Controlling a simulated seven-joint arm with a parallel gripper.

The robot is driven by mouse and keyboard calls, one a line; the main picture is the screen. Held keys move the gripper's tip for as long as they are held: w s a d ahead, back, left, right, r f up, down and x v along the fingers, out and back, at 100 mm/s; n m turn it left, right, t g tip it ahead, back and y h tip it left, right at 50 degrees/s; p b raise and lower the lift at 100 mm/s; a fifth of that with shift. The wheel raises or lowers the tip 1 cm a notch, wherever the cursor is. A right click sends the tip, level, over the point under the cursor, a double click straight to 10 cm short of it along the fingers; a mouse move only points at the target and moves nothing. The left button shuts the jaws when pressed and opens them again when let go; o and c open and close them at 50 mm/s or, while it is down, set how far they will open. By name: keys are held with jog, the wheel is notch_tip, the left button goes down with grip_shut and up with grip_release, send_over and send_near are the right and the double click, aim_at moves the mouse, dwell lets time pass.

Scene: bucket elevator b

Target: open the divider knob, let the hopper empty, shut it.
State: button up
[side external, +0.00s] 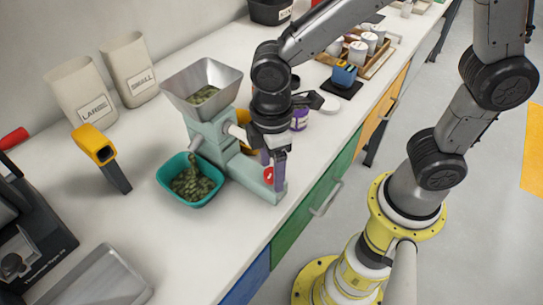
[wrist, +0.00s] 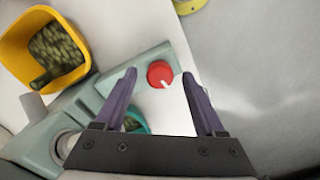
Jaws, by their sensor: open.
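The pale green machine (side external: 212,132) carries a metal hopper (side external: 228,82) with green pieces still inside. Green pieces form a column from its near spout into the teal bowl (side external: 163,178), which holds a heap. The red divider knob (side external: 268,175) is on the machine's front end; in the wrist view the knob (wrist: 160,74) shows a white pointer mark slanting to the lower right. My gripper (wrist: 159,76) is open and empty, with its purple fingers on either side of the knob.
A yellow bin (wrist: 12,42) with green pieces stands at the machine's other side, mostly hidden in the side view. A yellow-and-black handheld device (side external: 98,150) and paper bags marked LARGE (side external: 82,95) and SMALL (side external: 130,70) stand left. A purple-labelled jar (side external: 299,120) is behind my gripper.

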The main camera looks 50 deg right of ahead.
aim_at(272, 172)
notch_tip(272, 172, up, 14)
dwell(0.5)
jog(key=shift+f, duration=0.1)
jog(key=s+d+r+m+t, duration=0.2)
jog(key=d+r+m, duration=0.15)
jog(key=d, duration=0.55)
jog(key=s+d+f+m+t, duration=0.3)
jog(key=s+d+f+m, duration=0.2)
jog(key=s+d+m, duration=0.1)
jog(key=shift+s+d+m+t, duration=0.3)
jog(key=shift+s+d+m, duration=0.15)
jog(key=shift+m, duration=0.6)
